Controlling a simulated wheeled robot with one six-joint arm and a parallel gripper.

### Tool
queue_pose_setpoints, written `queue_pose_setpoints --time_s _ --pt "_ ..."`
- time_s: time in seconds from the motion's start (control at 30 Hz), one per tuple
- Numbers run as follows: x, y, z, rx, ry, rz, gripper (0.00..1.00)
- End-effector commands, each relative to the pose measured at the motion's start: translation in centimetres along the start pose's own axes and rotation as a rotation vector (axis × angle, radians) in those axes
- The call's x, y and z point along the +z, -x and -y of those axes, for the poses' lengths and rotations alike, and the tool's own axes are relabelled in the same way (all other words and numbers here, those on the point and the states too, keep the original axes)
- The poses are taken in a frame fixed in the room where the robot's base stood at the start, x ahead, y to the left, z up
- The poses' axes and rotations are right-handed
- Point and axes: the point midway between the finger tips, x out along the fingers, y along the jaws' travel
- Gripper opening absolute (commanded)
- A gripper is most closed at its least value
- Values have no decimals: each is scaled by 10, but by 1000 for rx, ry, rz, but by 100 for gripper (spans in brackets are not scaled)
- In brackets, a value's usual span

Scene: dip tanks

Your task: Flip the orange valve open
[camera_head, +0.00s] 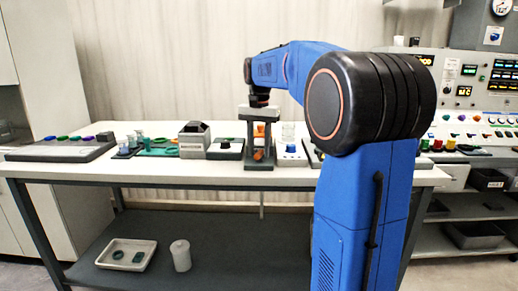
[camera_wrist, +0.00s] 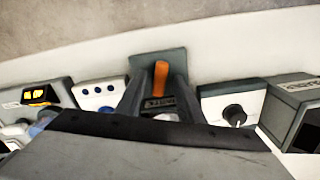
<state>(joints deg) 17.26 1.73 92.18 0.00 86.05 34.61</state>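The orange valve (camera_head: 258,155) stands on a dark grey base on the long bench, with its orange handle pointing up. My gripper (camera_head: 260,143) hangs straight down over it, with one finger on each side of the orange part and a gap between them. In the wrist view, the orange handle (camera_wrist: 161,80) stands upright in front of a grey plate, between the two dark fingers. Whether a finger touches the handle cannot be told. The lower part of the valve is partly hidden by my gripper.
A box with a black knob (camera_head: 230,146) stands left of the valve, and a white box with blue buttons (camera_head: 291,151) stands close on its right. A grey open-topped box (camera_head: 194,140) is further left. A control panel fills the right.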

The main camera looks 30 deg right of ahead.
Motion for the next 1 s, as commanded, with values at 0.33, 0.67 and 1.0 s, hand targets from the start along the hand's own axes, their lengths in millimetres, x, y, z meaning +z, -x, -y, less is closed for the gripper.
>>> queue_pose_setpoints --time_s 0.33,0.67,1.0 --pt "0 0 0 0 0 0 0" --pt "0 0 0 0 135 0 0" --pt "0 0 0 0 322 1 0"
